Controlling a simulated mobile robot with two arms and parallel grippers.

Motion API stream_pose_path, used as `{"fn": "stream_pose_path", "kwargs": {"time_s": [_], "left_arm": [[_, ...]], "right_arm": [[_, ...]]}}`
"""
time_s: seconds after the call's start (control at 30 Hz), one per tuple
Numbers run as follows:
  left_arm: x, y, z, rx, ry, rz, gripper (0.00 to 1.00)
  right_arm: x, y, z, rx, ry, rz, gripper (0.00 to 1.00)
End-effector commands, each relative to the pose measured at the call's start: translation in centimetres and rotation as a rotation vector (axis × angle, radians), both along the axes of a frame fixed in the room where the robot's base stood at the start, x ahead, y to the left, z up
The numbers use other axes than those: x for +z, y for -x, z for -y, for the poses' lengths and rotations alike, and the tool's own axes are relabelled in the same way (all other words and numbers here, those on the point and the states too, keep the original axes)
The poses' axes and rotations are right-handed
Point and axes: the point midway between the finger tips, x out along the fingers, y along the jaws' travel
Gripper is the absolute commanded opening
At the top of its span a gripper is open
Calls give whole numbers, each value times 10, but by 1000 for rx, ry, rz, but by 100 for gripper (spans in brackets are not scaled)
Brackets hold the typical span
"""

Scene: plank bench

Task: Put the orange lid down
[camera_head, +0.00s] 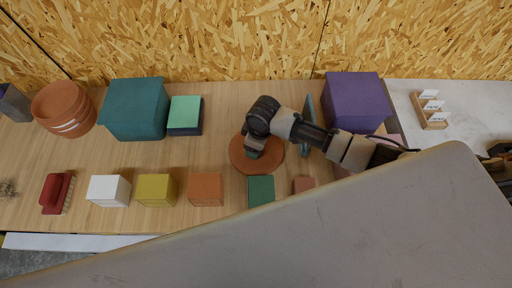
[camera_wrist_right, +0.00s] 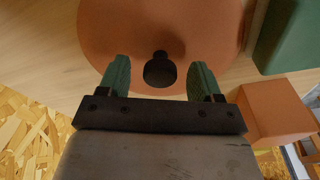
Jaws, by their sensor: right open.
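The orange lid (camera_head: 239,157) is a round disc lying flat on the plank bench, in the middle of the head view. In the right wrist view the lid (camera_wrist_right: 120,25) fills the top, with its dark round knob (camera_wrist_right: 160,72) facing the camera. My right gripper (camera_head: 254,152) is over the lid. Its two green fingers (camera_wrist_right: 159,78) are open, one on each side of the knob, with a visible gap to both. The gripper hides part of the lid in the head view. My left gripper is not in view.
A green block (camera_head: 261,190) and an orange block (camera_head: 206,189) stand just in front of the lid. A teal box (camera_head: 135,109), a mint-topped box (camera_head: 186,115) and a terracotta pot (camera_head: 64,108) stand to the left. A purple box (camera_head: 357,101) stands behind my right arm.

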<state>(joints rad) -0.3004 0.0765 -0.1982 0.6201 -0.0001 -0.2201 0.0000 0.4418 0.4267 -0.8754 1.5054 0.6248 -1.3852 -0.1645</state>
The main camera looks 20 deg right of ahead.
Motion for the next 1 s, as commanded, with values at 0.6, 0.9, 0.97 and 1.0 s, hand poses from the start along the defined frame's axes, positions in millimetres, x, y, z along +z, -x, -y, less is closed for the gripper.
{"fn": "stream_pose_path", "kwargs": {"time_s": [0.6, 0.9, 0.97, 1.0], "left_arm": [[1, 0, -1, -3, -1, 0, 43], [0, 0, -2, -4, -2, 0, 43], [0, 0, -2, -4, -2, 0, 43], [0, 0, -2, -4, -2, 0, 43]], "right_arm": [[-9, 0, -1, 0, -1, 1, 22], [-7, -1, -1, 0, 0, 1, 6], [-4, -1, -1, 0, -2, 3, 6], [0, -1, -1, 1, -2, 4, 6]]}}
